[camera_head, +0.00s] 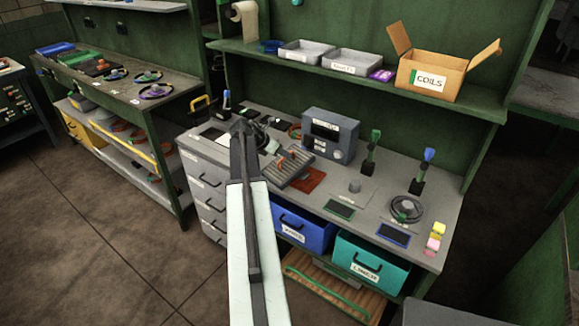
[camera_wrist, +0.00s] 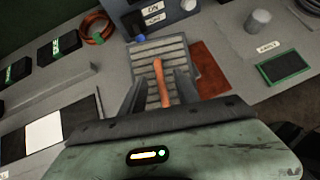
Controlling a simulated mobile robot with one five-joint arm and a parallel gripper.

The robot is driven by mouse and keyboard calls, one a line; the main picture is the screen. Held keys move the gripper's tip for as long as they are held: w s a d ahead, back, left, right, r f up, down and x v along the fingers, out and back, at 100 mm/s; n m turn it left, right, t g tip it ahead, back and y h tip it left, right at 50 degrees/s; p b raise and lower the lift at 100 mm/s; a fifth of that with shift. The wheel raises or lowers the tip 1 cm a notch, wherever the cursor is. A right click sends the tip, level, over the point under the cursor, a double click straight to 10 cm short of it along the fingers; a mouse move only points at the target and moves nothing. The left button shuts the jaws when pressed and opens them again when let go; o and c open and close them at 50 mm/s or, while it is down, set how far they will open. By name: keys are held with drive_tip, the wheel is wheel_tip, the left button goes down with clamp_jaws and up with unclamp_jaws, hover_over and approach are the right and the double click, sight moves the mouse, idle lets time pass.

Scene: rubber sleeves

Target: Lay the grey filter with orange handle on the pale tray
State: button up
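The grey filter (camera_head: 288,170) is a ribbed slab lying on the bench, partly beside a rust-red mat. Its orange handle (camera_wrist: 161,84) stands up from the middle and points toward my wrist camera. My gripper (camera_wrist: 160,90) is open, with one finger on each side of the handle and visible gaps between. In the head view, my gripper (camera_head: 270,148) is just left of the filter, partly hidden by my arm. A pale flat square (camera_wrist: 45,133) lies left of my gripper, beside a black one. Two pale grey trays (camera_head: 306,52) sit on the shelf. I cannot tell which is the pale tray.
A blue-grey instrument box (camera_head: 331,134) stands close behind the filter. The rust-red mat (camera_wrist: 209,67) lies to its right. Orange rings (camera_wrist: 97,27) and dark labelled boxes lie to the left. A cardboard box of coils (camera_head: 432,78) is on the shelf.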

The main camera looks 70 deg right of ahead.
sight(287, 162)
drive_tip(key=b+x, duration=0.3)
drive_tip(key=x, duration=0.2)
drive_tip(key=shift+s+f+b, duration=0.15)
drive_tip(key=shift+b, duration=0.25)
clamp_jaws()
idle(0.9)
